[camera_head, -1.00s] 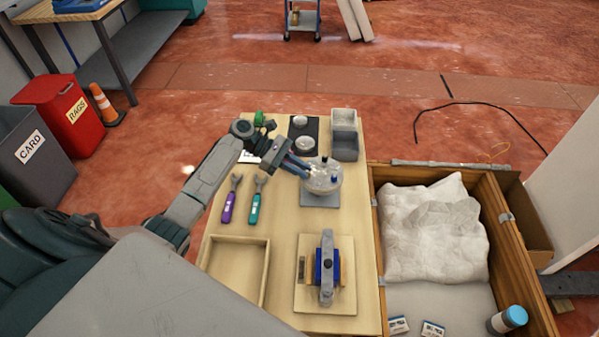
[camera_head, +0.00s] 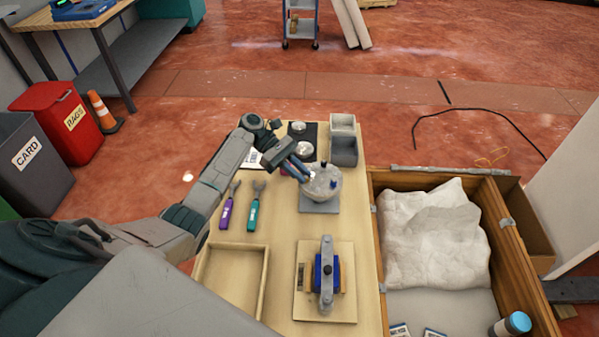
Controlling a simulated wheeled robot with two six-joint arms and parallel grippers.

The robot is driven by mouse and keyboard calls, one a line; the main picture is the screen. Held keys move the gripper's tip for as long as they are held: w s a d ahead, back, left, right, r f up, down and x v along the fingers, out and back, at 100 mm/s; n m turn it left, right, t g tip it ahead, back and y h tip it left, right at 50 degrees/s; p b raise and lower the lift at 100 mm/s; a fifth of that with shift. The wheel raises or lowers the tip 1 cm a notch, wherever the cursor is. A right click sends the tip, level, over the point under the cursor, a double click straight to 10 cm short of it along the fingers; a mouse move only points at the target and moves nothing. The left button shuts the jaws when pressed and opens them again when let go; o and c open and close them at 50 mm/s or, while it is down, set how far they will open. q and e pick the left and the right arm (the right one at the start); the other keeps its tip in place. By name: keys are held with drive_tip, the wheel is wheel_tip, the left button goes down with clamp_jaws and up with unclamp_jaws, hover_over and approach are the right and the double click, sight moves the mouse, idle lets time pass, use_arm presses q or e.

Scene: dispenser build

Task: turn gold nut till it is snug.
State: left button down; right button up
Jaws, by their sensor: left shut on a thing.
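A round, pale metallic dispenser body (camera_head: 326,184) with dark blue knobs on top stands on a grey square plate (camera_head: 320,207) at the middle of the table. My left gripper (camera_head: 305,177) reaches in from the upper left. Its blue fingers are shut at the left side of the dispenser body. The gold nut is too small and too covered by the fingers to make out; the grip is at its likely place. My right gripper is not in view.
Purple (camera_head: 227,213) and teal (camera_head: 253,215) wrenches lie left of the dispenser. A blue-and-grey fixture (camera_head: 326,272) stands on a board in front. An empty wooden tray (camera_head: 264,285) is at front left; an open crate (camera_head: 508,245) is at right.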

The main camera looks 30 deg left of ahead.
use_arm(q)
drive_tip(key=c, duration=1.4)
unclamp_jaws()
drive_tip(key=b+v, duration=0.2)
drive_tip(key=v, duration=0.8)
drive_tip(key=shift+a+r, duration=0.1)
drive_tip(key=shift+a, duration=0.25)
